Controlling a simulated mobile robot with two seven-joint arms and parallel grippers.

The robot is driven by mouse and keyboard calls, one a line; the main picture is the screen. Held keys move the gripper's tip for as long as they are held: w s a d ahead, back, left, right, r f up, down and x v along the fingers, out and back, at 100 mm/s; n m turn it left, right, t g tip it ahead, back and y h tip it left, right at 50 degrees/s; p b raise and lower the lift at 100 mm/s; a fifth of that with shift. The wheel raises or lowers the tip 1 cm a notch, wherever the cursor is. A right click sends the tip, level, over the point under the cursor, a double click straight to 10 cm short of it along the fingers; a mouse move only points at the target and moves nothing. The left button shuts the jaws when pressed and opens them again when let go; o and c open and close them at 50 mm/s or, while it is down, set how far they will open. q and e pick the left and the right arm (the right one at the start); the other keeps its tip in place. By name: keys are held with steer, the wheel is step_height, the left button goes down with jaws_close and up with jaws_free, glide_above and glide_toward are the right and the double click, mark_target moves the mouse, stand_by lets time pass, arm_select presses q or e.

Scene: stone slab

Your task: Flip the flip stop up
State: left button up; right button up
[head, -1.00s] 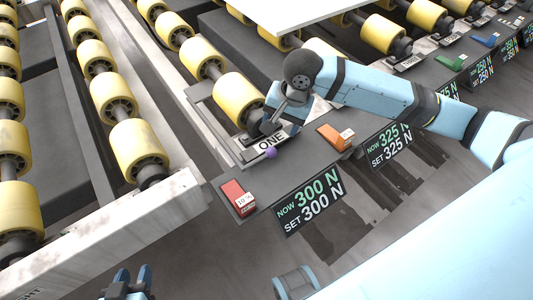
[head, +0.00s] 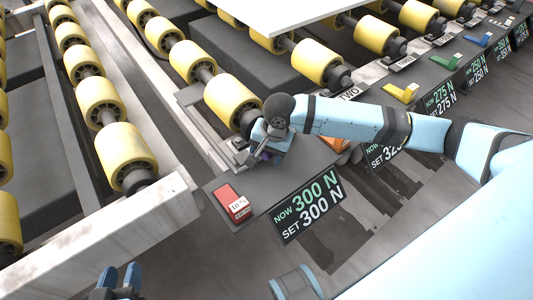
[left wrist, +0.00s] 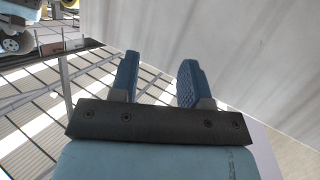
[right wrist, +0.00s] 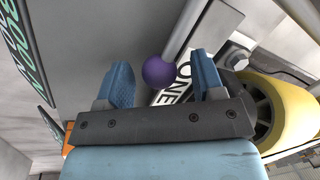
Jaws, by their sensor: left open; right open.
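The flip stop shows as a grey rod with a purple ball knob (right wrist: 158,72) beside the white ONE label (right wrist: 175,88) in the right wrist view. My right gripper (right wrist: 160,80) is open, with the knob between or just beyond its fingertips; I see no clear grip on it. In the head view my right gripper (head: 267,148) is over the knob and hides most of it and the ONE label. My left gripper (head: 118,282) is open and empty at the bottom left, and its spread fingers show in the left wrist view (left wrist: 158,80).
A red block marked 10% (head: 232,203) sits on the grey ledge, close to the right gripper. An orange block (head: 336,145) is partly behind my right arm. Yellow rollers (head: 232,100) stand behind the ledge. A NOW/SET 300 N sign (head: 307,208) hangs in front.

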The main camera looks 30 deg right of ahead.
jaws_close()
stand_by(0.3)
